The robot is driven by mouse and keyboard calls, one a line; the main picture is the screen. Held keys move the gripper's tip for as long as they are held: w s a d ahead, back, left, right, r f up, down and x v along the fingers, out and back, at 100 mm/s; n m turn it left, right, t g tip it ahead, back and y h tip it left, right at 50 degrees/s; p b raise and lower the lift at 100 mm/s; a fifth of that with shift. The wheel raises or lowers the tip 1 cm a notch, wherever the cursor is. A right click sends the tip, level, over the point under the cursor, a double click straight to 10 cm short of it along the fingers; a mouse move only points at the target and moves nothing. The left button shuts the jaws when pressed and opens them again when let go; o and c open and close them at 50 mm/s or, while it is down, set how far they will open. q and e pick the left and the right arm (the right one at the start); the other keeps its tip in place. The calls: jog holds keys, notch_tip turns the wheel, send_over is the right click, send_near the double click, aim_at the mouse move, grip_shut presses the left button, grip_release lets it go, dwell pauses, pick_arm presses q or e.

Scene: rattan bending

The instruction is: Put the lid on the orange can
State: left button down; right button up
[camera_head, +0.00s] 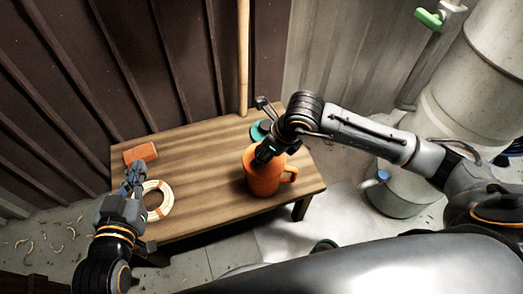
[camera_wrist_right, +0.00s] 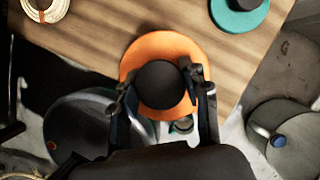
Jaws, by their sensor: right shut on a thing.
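The orange can (camera_head: 264,180) stands upright on the wooden table near its right end, its handle to the right. My right gripper (camera_head: 264,152) is right above the can's mouth. In the right wrist view, it is shut on the dark round knob (camera_wrist_right: 160,84) of an orange lid (camera_wrist_right: 155,47). The lid lies over the can in that view and hides its opening. I cannot tell whether lid and can touch. My left gripper (camera_head: 135,173) is low over the table's left end, beside the rattan coil; its jaw opening is unclear.
On the wooden table (camera_head: 205,165) lie a pale rattan coil (camera_head: 158,207) and an orange-red block (camera_head: 140,153). A teal round thing with a dark top (camera_wrist_right: 232,20) is behind the can. A grey container (camera_head: 398,197) stands on the floor at right. The table's middle is clear.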

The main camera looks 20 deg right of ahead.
pick_arm(q)
jog(key=shift+w+r, duration=0.1)
jog(key=shift+r, duration=0.05)
dwell(0.8)
jog(key=shift+d+r+t, duration=0.1)
jog(key=shift+r+t, duration=0.15)
jog(key=shift+t, duration=0.05)
jog(key=shift+w+d+r+t+h+b, duration=0.2)
jog(key=shift+r+t, duration=0.15)
jog(key=shift+r, duration=0.3)
jog(key=shift+w+d+r+t+h+b, duration=0.1)
jog(key=shift+w+r+t+b, duration=0.1)
jog(key=shift+r+t, duration=0.3)
pick_arm(e)
jog(key=shift+f, duration=0.35)
dwell(0.9)
pick_arm(q)
jog(key=shift+d+r+t+h+b, duration=0.1)
jog(key=shift+r+t+h+b, duration=0.1)
jog(key=shift+r+t, duration=0.45)
jog(key=shift+d+r+t+h+b, duration=0.1)
jog(key=shift+r+t+h+b, duration=0.1)
jog(key=shift+r, duration=0.85)
pick_arm(e)
jog(key=shift+f, duration=0.4)
dwell(0.6)
jog(key=o, duration=1.3)
jog(key=shift+o, duration=0.2)
